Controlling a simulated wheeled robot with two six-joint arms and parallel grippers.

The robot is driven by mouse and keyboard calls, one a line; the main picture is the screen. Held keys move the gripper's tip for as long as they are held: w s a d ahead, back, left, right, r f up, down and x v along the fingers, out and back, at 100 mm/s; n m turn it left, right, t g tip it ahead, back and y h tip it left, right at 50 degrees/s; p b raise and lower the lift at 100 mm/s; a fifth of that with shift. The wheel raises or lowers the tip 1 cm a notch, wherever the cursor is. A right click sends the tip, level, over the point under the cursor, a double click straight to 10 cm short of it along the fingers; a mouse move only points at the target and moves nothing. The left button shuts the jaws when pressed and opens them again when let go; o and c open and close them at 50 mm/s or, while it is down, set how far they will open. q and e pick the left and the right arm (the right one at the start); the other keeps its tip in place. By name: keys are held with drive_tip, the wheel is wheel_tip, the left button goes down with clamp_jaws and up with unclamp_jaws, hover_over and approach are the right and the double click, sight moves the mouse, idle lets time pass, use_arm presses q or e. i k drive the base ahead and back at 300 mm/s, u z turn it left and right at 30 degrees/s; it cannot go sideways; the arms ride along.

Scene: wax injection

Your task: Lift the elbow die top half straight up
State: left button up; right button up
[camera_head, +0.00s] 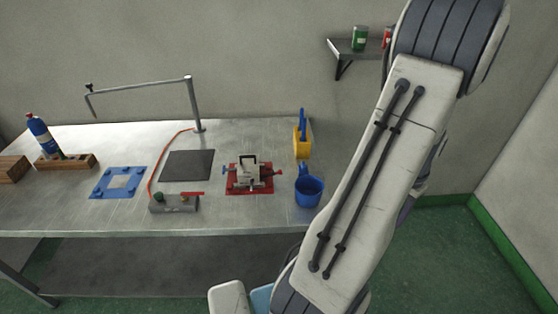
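A small grey block (248,170), apparently the elbow die, sits on a red base plate (235,191) near the right end of the metal table. Small clamp-like parts with blue and red ends show at its sides. It is too small to tell its top half from its bottom half. Neither gripper is in view. One of my arms fills the right of the view, clear of the die in the picture.
A blue cup (309,191) and a yellow holder (302,147) are right of the die. A dark mat (188,165), grey box with a red lever (174,203) and blue plate (119,182) lie left. A metal boom (140,86) rises behind.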

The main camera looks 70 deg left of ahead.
sight(249, 169)
drive_tip(key=i, duration=0.9)
drive_tip(key=u, duration=2.1)
drive_tip(key=i, duration=0.5)
drive_tip(key=z, duration=0.1)
